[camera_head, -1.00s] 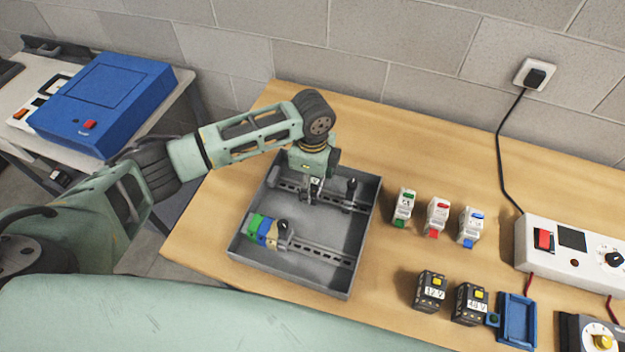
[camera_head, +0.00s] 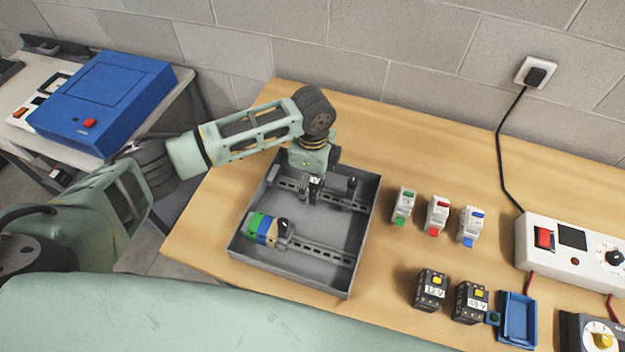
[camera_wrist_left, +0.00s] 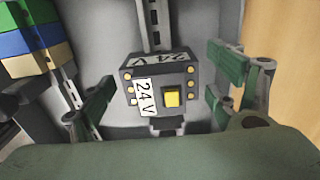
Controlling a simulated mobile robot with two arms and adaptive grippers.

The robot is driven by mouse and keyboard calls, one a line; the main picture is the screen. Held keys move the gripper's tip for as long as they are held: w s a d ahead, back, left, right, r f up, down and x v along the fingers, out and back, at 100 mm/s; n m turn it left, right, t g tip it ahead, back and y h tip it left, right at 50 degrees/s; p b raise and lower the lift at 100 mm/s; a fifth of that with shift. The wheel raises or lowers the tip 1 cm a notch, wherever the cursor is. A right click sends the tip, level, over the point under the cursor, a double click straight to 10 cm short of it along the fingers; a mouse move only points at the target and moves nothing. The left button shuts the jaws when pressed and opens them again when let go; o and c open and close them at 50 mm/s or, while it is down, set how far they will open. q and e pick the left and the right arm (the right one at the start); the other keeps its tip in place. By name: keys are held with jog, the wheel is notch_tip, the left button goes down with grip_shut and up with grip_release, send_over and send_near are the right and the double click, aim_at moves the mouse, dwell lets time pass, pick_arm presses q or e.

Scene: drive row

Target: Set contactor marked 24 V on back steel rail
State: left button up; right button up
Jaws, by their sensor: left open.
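The contactor marked 24 V (camera_wrist_left: 158,88) is a dark block with a yellow button and white labels. In the left wrist view it sits at the steel rail (camera_wrist_left: 155,22) between the fingers of my left gripper (camera_wrist_left: 165,100), which are open and stand clear of it on both sides. In the head view my left gripper (camera_head: 312,190) is over the back rail (camera_head: 345,203) of the grey tray (camera_head: 365,235) and mostly hides the contactor. Whether the contactor is fully seated cannot be told. My right gripper is not in view.
Green, blue and tan terminal blocks (camera_head: 262,228) sit on the front rail (camera_head: 325,253). Right of the tray stand three white modules (camera_head: 437,215), contactors marked 12 V (camera_head: 431,290) and 48 V (camera_head: 471,302), a blue holder (camera_head: 517,320) and a white power unit (camera_head: 570,252).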

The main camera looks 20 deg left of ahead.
pick_arm(q)
notch_tip(320, 180, up, 11)
jog(key=shift+r, duration=0.1)
dwell(0.7)
